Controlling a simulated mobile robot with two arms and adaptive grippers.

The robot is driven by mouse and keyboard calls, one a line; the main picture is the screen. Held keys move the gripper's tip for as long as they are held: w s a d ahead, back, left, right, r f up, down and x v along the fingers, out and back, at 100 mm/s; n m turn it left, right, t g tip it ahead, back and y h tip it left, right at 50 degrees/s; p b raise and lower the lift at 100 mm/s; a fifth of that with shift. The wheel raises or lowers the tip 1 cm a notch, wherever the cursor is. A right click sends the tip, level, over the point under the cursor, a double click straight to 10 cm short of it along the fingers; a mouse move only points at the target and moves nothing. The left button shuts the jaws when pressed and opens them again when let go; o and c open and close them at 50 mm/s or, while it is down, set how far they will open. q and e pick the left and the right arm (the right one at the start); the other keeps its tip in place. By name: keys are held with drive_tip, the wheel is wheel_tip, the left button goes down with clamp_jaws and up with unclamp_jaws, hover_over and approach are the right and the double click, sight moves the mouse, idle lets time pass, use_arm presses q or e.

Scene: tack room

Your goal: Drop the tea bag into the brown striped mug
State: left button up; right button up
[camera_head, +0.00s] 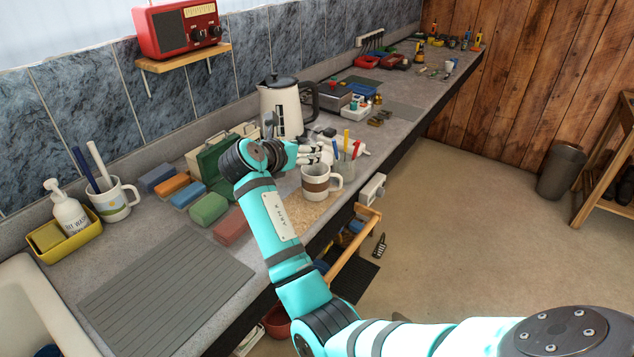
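The brown striped mug (314,184), white with a brown band, stands upright on a cork-coloured mat (299,211) near the counter's front edge. My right arm, teal, reaches in from the lower right. Its gripper (322,152), with pale fingers, is just behind and above the mug, in front of the kettle. The fingers are small and partly overlap the things behind, so I cannot tell whether they are open or hold anything. I cannot make out a tea bag. My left gripper is not in view.
A kettle (283,103) stands behind the gripper, and a glass of pens (346,165) right beside the mug. A green box (212,158) and several coloured blocks (208,209) lie left. Another mug (113,203) holds brushes. A ridged mat (165,290) lies clear in front.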

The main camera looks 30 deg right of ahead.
drive_tip(key=shift+v, duration=2.3)
